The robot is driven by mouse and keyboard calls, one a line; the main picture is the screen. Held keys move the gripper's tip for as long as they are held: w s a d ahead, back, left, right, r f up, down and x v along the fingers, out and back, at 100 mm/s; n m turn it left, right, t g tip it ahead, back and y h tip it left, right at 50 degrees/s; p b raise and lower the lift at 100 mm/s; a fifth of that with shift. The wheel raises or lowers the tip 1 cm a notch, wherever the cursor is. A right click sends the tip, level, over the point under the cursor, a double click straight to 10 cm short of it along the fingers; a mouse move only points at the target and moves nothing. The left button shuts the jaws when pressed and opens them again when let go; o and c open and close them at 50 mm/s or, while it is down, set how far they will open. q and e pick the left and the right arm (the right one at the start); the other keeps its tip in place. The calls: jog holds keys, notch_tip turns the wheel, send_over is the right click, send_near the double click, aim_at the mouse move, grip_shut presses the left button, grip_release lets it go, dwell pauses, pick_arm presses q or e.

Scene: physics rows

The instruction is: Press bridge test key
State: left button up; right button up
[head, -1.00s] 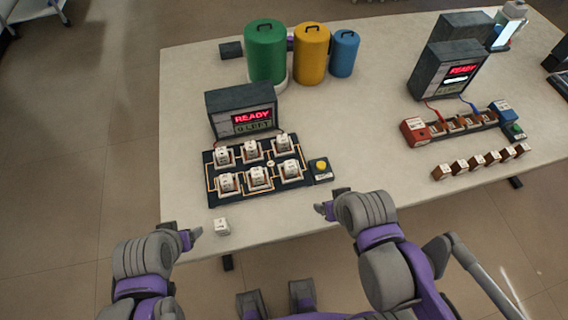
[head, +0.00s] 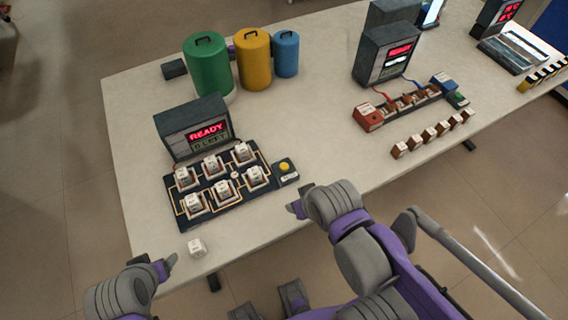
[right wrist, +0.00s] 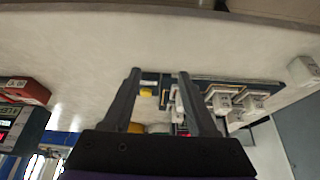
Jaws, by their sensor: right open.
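The key also shows in the right wrist view (right wrist: 147,91), beyond and between my finger lines. The display behind the board (head: 207,132) reads READY in red. My right gripper (head: 297,207) is open and empty near the table's front edge, apart from the key. My left gripper (head: 168,264) is at the front-left table edge; its jaws are too small to judge.
A loose white block (head: 197,247) lies near the front edge by my left gripper. Green (head: 208,66), yellow (head: 252,60) and blue (head: 285,54) canisters stand behind. A second tester (head: 388,58) with a red-and-blue-ended strip and a row of brown blocks is to the right.

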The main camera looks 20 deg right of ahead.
grip_shut()
dwell(1.4)
